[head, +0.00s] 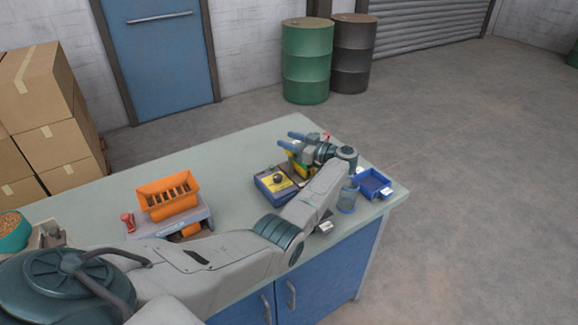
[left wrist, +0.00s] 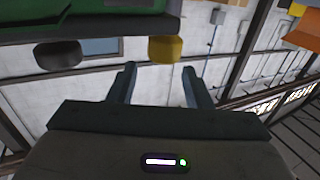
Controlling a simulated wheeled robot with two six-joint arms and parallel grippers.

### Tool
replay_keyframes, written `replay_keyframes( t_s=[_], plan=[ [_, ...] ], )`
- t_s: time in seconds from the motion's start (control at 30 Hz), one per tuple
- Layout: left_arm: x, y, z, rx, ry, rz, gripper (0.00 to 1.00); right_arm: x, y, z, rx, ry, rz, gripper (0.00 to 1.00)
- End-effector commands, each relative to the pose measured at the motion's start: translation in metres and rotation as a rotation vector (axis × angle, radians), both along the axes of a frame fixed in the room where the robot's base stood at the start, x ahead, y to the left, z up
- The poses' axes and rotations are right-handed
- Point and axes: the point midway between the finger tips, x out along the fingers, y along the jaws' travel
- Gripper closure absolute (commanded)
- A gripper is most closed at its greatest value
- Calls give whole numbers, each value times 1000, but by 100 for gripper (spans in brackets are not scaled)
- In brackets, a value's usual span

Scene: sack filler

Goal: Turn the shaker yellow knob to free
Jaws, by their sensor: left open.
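The yellow knob shows just past the tips, and no contact is visible. In the head view my left gripper (head: 287,139) is over the far right of the bench and largely hides a green and yellow device (head: 301,169). My right gripper is out of view.
A blue box with a yellow top and black knob (head: 277,182) stands just left of the gripper. A blue tray (head: 374,184) and blue cup (head: 347,199) stand to the right. An orange slotted bin (head: 167,194) is farther left. The bench (head: 235,150) is clear behind.

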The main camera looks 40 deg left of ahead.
Motion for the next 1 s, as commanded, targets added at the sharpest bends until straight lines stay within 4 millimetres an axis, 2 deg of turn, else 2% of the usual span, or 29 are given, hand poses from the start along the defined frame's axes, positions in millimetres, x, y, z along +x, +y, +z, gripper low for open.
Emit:
replay_keyframes(
  t_s=[0.4, 0.8, 1.0],
  plan=[
    [-47, -31, 6, -1, -2, -1, 55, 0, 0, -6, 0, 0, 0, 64],
    [-105, -70, 12, -2, -2, -1, 55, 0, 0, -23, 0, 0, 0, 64],
    [-126, -84, 16, -1, -1, -1, 55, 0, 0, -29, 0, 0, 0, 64]
  ],
)
